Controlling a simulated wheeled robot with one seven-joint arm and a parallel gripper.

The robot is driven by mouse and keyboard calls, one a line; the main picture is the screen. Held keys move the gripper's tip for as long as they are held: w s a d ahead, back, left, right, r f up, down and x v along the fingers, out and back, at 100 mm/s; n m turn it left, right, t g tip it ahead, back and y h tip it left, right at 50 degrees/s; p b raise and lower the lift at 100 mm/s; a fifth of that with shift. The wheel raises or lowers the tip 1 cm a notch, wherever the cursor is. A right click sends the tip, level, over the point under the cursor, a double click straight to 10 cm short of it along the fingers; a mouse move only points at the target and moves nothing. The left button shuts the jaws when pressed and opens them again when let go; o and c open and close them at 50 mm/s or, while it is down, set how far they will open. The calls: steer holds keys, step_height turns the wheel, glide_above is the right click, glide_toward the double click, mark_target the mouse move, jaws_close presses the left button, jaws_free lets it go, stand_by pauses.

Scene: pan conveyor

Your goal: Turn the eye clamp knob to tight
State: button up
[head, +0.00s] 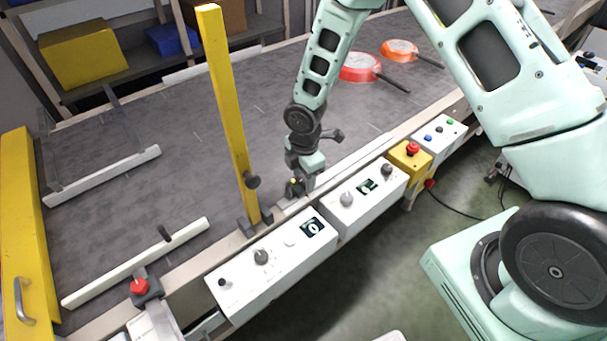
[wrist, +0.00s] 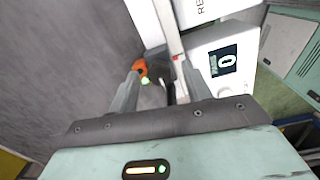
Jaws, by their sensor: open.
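My gripper (head: 301,187) is open and points down at the conveyor's near edge, just behind the white control boxes. In the wrist view its two fingers (wrist: 160,76) stand apart. A small orange part (wrist: 139,67) with a green light below it shows by the left fingertip; it may belong to the eye. A dark upright part (wrist: 170,91) shows between the fingers, and I cannot tell for sure whether it is the clamp knob. In the head view a small dark fixture (head: 293,188) with a yellow-green light sits at the fingers, partly hidden. The knob's setting is not readable.
White control boxes (head: 275,262) (head: 350,212) line the front edge. Red (head: 360,67) and orange (head: 399,50) pans lie farther back on the belt (head: 120,225). The belt's middle is clear.

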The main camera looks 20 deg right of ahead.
steer(key=c, duration=1)
steer(key=m+b, duration=0.1)
steer(key=m, duration=0.2)
steer(key=shift+m+b, duration=0.3)
steer(key=shift+b, duration=0.05)
steer(key=m+b, duration=0.1)
steer(key=m, duration=0.3)
steer(key=shift+m, duration=0.4)
steer(key=m+b, duration=0.1)
steer(key=m, duration=0.3)
steer(key=shift+a, duration=0.1)
steer(key=shift+w+m+b, duration=0.1)
steer(key=shift+m+b, duration=0.35)
steer(key=shift+m, duration=1.55)
